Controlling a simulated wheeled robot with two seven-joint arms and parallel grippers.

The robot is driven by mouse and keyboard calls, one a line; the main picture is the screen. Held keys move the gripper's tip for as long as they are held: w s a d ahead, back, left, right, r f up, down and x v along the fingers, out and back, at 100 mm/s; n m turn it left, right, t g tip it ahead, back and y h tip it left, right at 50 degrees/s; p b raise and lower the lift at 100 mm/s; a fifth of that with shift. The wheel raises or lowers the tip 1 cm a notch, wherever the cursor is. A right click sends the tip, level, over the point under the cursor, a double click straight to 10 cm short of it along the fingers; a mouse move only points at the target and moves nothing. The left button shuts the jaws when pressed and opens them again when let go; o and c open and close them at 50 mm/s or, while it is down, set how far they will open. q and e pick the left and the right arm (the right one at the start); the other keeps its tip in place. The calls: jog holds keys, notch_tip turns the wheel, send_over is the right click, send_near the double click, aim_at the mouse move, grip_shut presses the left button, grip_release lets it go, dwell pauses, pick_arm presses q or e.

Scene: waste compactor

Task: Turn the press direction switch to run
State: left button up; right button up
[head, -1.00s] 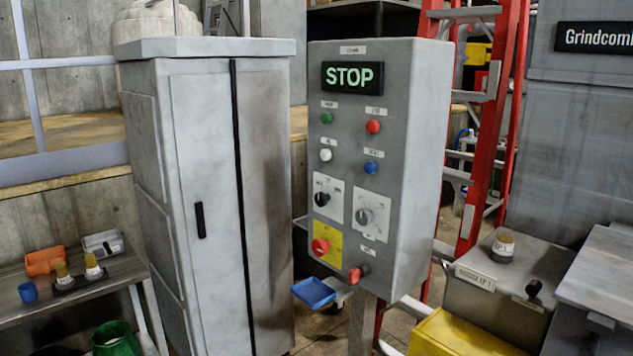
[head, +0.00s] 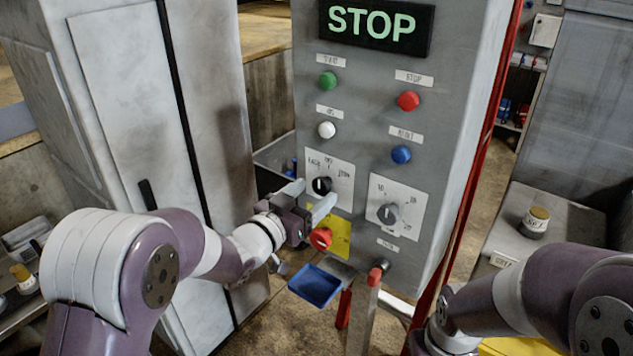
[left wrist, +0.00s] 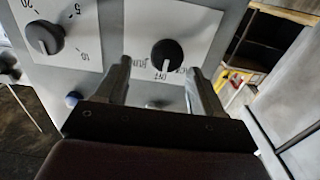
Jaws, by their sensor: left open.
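The press direction switch is a black knob (head: 322,185) on a white labelled plate (head: 342,172) on the grey control panel, left of the grey dial. My left gripper (head: 311,198) is open in front of the knob, fingers pointing at the panel. In the left wrist view the knob (left wrist: 167,55) shows between and just beyond the two open fingertips (left wrist: 159,68), apparently not gripped. My right arm shows at the lower right; its gripper is out of view.
A red knob (head: 321,239) on a yellow plate sits just below the switch. The grey dial (head: 388,214) is to its right, with coloured buttons above. The display (head: 376,25) reads STOP. A blue tray (head: 315,286) juts out below. A grey cabinet (head: 115,100) stands at left.

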pick_arm(q)
jog(key=w, duration=0.2)
jog(key=shift+w+d+f, duration=0.2)
jog(key=shift+w+f, duration=0.05)
jog(key=shift+w, duration=0.15)
jog(key=shift+s+d+r, duration=0.1)
jog(key=shift+s+d, duration=0.1)
jog(key=shift+s, duration=0.1)
jog(key=shift+c, duration=0.9)
jog(key=c, duration=0.8)
jog(key=shift+f+m+b, duration=0.25)
jog(key=shift+m+b, duration=0.15)
jog(key=shift+b, duration=0.35)
jog(key=shift+c, duration=0.2)
jog(key=m+b, duration=0.3)
jog(key=b, duration=0.1)
jog(key=m+b, duration=0.3)
jog(key=b, duration=0.2)
jog(key=shift+d+f, duration=0.1)
jog(key=shift+f, duration=0.1)
jog(key=shift+r+m+b, duration=0.2)
jog(key=shift+m+b, duration=1.4)
pick_arm(e)
notch_tip(320, 180, down, 13)
jog(key=shift+w+a, duration=0.2)
jog(key=shift+f, duration=0.15)
